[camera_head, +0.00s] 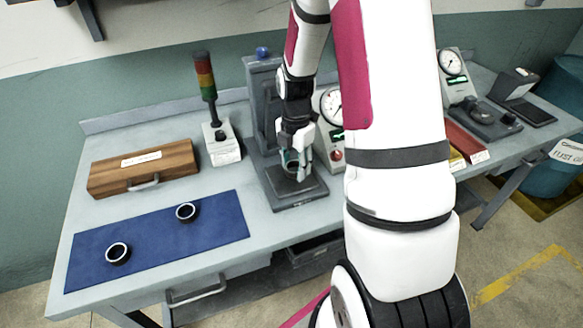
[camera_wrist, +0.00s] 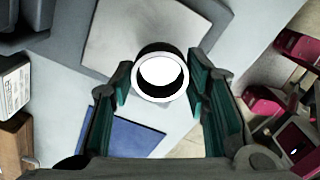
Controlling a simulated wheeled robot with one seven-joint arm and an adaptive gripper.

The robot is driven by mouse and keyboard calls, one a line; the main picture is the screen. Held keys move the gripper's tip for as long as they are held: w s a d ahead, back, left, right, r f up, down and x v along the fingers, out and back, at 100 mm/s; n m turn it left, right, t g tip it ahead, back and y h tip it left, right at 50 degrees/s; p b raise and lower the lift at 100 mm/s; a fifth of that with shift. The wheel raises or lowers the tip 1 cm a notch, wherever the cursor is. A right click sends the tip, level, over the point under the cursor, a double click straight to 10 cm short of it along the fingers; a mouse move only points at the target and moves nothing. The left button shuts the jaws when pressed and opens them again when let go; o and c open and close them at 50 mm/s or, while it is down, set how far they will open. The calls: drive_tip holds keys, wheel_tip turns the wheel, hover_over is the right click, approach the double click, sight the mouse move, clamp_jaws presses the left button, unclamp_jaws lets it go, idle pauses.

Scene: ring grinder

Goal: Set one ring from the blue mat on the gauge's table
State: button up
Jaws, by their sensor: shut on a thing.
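My gripper (camera_head: 291,166) is shut on a dark ring with a bright end face, held above the front of the gauge's table (camera_head: 312,191). In the wrist view the ring (camera_wrist: 160,96) sits between the two green-padded fingers, and part of the table's pale plate (camera_wrist: 125,40) shows beyond it. I cannot tell whether the ring touches the table. The gauge's grey column (camera_head: 262,105) stands behind my gripper. Two more dark rings, one nearer the middle (camera_head: 178,212) and one at the left (camera_head: 110,256), lie on the blue mat (camera_head: 155,236).
A wooden case (camera_head: 125,178) lies behind the mat. A signal tower (camera_head: 205,78) on a white box stands left of the gauge. A dial instrument (camera_head: 331,105) is close on the gauge's right. My arm hides the bench's middle right.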

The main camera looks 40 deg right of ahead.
drive_tip(key=shift+w+d+f, duration=0.1)
drive_tip(key=shift+w+d, duration=0.1)
drive_tip(key=shift+w, duration=0.45)
drive_tip(key=shift+w+d+f, duration=0.1)
drive_tip(key=shift+w+d, duration=0.05)
drive_tip(key=shift+w, duration=0.45)
drive_tip(key=shift+f, duration=1.65)
drive_tip(key=shift+f, duration=0.1)
drive_tip(key=o, duration=1.2)
